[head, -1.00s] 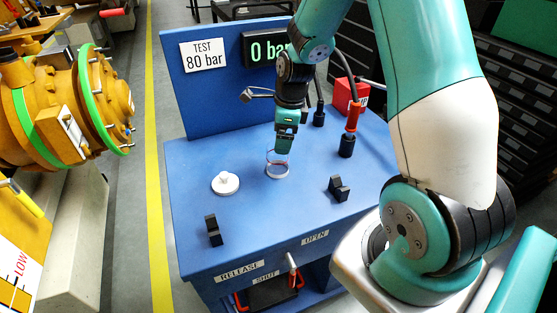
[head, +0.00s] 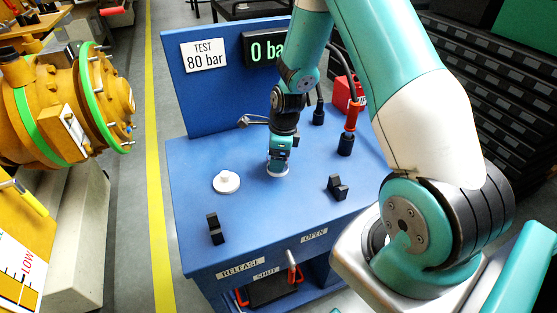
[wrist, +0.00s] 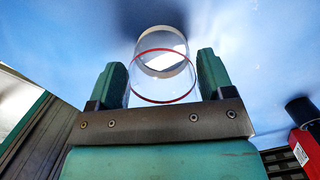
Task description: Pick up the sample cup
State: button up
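The sample cup is a clear cup with a red ring. In the wrist view the cup (wrist: 163,70) stands between the two fingers of my gripper (wrist: 163,82). The fingers are apart, one on each side of the cup; a thin gap seems to show at the right, and contact is hard to tell. In the head view my gripper (head: 279,162) is down at the blue bench top, and only the pale lower edge of the cup (head: 277,174) shows under it. The gripper hides the rest.
On the blue bench (head: 190,160) are a white round lid-like piece (head: 226,181) at the left, black blocks (head: 215,229) (head: 337,187) towards the front, and a red-and-black fitting (head: 350,128) at the right. A upright panel stands behind. Free bench lies in front of the cup.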

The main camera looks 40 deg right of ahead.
jog(key=c, duration=0.6)
jog(key=shift+c, duration=0.2)
notch_tip(320, 180, up, 20)
jog(key=b, duration=0.1)
